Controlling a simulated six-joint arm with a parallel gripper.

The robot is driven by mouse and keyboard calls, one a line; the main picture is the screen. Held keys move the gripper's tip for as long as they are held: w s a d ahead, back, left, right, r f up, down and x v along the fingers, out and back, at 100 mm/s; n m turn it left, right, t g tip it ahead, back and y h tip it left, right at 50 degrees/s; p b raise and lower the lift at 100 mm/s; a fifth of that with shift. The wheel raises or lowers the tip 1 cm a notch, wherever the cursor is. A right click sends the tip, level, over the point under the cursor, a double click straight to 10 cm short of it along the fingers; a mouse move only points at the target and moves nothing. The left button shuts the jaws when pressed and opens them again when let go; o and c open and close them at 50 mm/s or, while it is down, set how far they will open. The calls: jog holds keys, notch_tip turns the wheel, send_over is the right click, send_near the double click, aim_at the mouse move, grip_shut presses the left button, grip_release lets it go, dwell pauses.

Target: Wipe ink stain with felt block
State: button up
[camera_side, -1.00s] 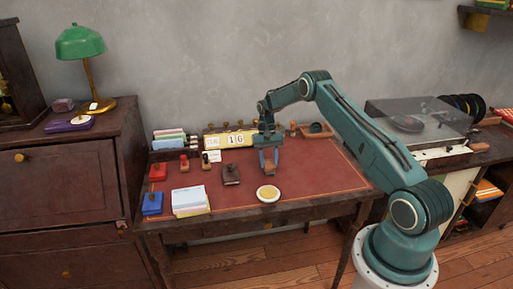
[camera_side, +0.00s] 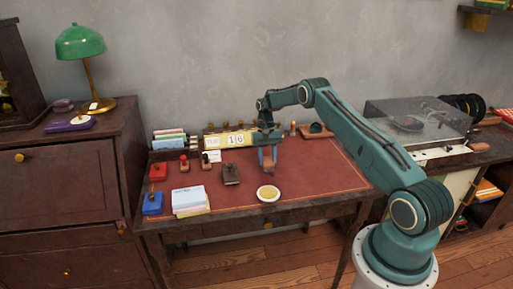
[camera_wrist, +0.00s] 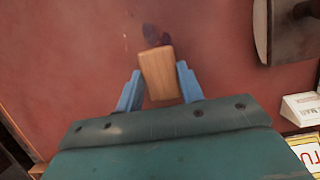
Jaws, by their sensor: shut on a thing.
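My gripper (camera_side: 267,160) is over the red desk top, right of centre, with its blue fingers pointing down. In the wrist view my gripper (camera_wrist: 160,92) is shut on a wooden-topped block (camera_wrist: 159,74), seen from above. The block's underside is hidden, so I cannot tell its felt or whether it presses on the desk. A dark ink stain (camera_wrist: 153,35) shows on the red surface just beyond the block's far end, with small specks to its left. In the side view the stain cannot be made out.
A dark brown handled object (camera_side: 231,174) stands left of my gripper. A round yellow-and-white dish (camera_side: 268,193) lies in front. A calendar (camera_side: 231,140) stands close behind. Papers (camera_side: 190,201), a blue box (camera_side: 152,204) and a red box (camera_side: 158,172) lie at left.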

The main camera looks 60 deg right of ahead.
jog(key=shift+s+a, duration=3.1)
jog(key=shift+s, duration=0.05)
jog(key=shift+a, duration=0.15)
jog(key=shift+w+a, duration=0.2)
jog(key=shift+w, duration=0.2)
jog(key=shift+w+d, duration=3.5)
jog(key=shift+d, duration=0.05)
jog(key=shift+s+a, duration=3.25)
jog(key=shift+s+a+r, duration=0.1)
jog(key=shift+s+a, duration=0.25)
jog(key=shift+a, duration=0.05)
jog(key=shift+v, duration=0.85)
notch_tip(320, 180, up, 6)
jog(key=shift+s+r, duration=0.2)
jog(key=shift+w+a, duration=0.1)
jog(key=shift+a, duration=0.1)
